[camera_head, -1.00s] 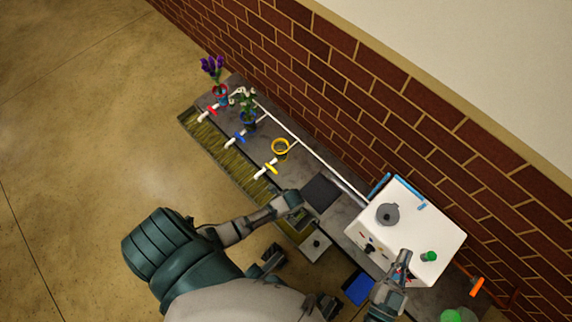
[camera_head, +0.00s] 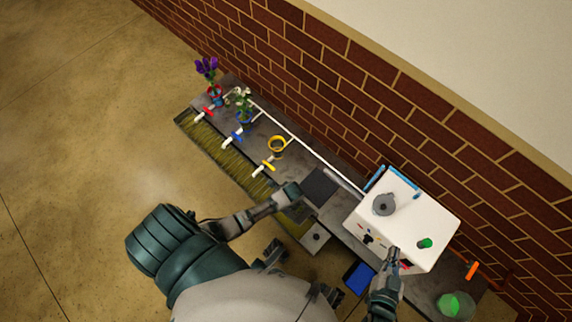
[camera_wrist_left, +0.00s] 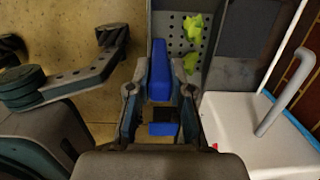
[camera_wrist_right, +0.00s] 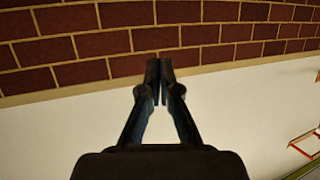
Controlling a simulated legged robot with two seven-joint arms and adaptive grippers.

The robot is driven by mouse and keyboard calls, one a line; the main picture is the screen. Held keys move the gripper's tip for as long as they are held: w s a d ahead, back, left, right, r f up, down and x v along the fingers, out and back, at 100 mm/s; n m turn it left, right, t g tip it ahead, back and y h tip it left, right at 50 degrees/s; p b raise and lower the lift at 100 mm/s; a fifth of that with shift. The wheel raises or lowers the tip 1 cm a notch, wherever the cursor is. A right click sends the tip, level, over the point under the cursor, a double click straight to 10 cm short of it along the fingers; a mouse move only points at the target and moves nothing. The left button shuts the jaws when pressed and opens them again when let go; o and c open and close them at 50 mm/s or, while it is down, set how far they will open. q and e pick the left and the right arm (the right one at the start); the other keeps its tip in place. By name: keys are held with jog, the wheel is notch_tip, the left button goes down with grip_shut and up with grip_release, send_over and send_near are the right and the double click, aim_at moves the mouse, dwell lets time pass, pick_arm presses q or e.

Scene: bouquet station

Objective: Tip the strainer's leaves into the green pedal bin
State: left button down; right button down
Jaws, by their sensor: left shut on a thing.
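My left gripper (camera_wrist_left: 158,100) is shut on a blue handle (camera_wrist_left: 160,72). Just beyond the handle is a grey perforated strainer (camera_wrist_left: 173,22) with bright green leaves (camera_wrist_left: 193,40) on it. In the head view my left gripper (camera_head: 290,192) is over the bench's front edge, and the strainer cannot be made out clearly. The green pedal bin (camera_head: 455,305) stands at the lower right, far from the left gripper; its lid state is unclear. My right gripper (camera_head: 393,256) is by the white box's front edge. Its fingertips (camera_wrist_right: 159,72) meet with nothing visible between them.
A white box (camera_head: 440,208) with a grey spout and green knob stands between the left gripper and the bin. A blue container (camera_head: 359,278) is below it. A brick wall is behind.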

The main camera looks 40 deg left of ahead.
jog(key=shift+s+d+f+g+h+p, duration=0.15)
jog(key=shift+s+d+f+g+p, duration=0.1)
jog(key=shift+s+f+g, duration=0.35)
jog(key=shift+s+d+f+g+h+p, duration=0.15)
jog(key=shift+s+d+f+g+p, duration=0.2)
jog(key=shift+f+g, duration=0.3)
jog(key=shift+a, duration=0.1)
